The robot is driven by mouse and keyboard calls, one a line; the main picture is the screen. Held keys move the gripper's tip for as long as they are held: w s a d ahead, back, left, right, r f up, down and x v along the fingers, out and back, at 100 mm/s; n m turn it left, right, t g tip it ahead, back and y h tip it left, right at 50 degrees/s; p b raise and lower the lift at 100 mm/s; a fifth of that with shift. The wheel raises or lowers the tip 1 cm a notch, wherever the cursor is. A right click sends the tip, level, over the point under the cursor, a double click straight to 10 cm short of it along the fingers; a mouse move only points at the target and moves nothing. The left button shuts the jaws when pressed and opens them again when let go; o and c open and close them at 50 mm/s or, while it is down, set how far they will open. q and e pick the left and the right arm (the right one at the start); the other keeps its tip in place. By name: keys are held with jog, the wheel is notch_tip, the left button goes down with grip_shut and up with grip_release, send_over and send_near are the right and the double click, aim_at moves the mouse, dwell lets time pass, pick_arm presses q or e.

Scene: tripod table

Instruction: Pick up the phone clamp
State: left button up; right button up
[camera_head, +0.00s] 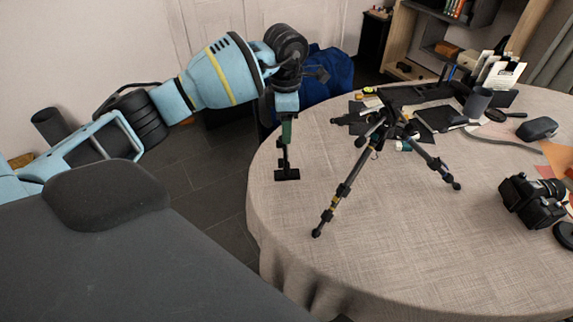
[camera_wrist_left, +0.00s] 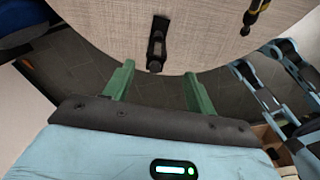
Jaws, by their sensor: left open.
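The phone clamp (camera_head: 287,172) is a small black piece with a flat foot, near the left edge of the round table (camera_head: 420,240). In the left wrist view the clamp (camera_wrist_left: 157,40) lies beyond the fingertips, roughly centred between them, close to the table edge. My left gripper (camera_head: 287,128) points down over the clamp in the head view and hides part of its top. Its two green fingers (camera_wrist_left: 158,72) are spread apart in the left wrist view, with nothing between them. My right gripper is not in view.
A black tripod (camera_head: 375,140) stands just right of the clamp, one leg reaching toward the front. A camera (camera_head: 533,200) sits at the right. A cup (camera_head: 477,102) and papers crowd the back. The front of the table is clear.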

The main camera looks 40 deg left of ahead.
aim_at(286, 161)
pick_arm(q)
jog(key=shift+w+f, duration=0.2)
jog(key=shift+f, duration=0.7)
jog(key=shift+a+f, duration=0.15)
jog(key=shift+f, duration=2.45)
jog(key=shift+c, duration=0.3)
grip_shut()
